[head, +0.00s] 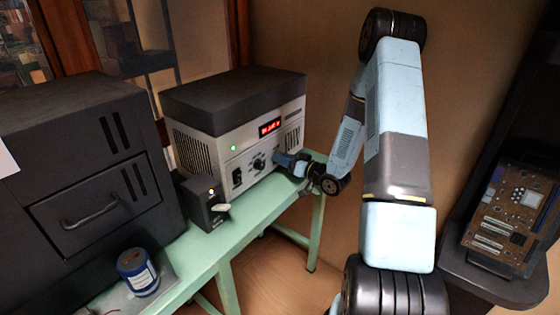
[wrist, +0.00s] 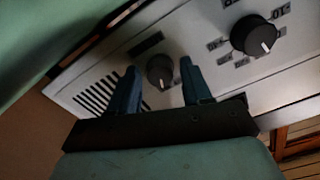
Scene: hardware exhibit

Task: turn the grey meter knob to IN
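The meter box (head: 218,140) is a pale grey unit with a dark top and a lit red display, standing on the green bench. In the wrist view, a small dark grey knob (wrist: 160,72) with a pale pointer mark lies between the two blue fingers of my gripper (wrist: 158,66). Gaps show on both sides of this knob. A larger dark knob (wrist: 253,36), ringed by labels, is to the right, outside the fingers.
A small black box (head: 203,204) with a pale lever stands before the meter box. A blue can (head: 138,272) is at the front of the green bench (head: 225,244). A black drawer cabinet (head: 75,160) fills the left. A circuit board (head: 508,222) is at the right.

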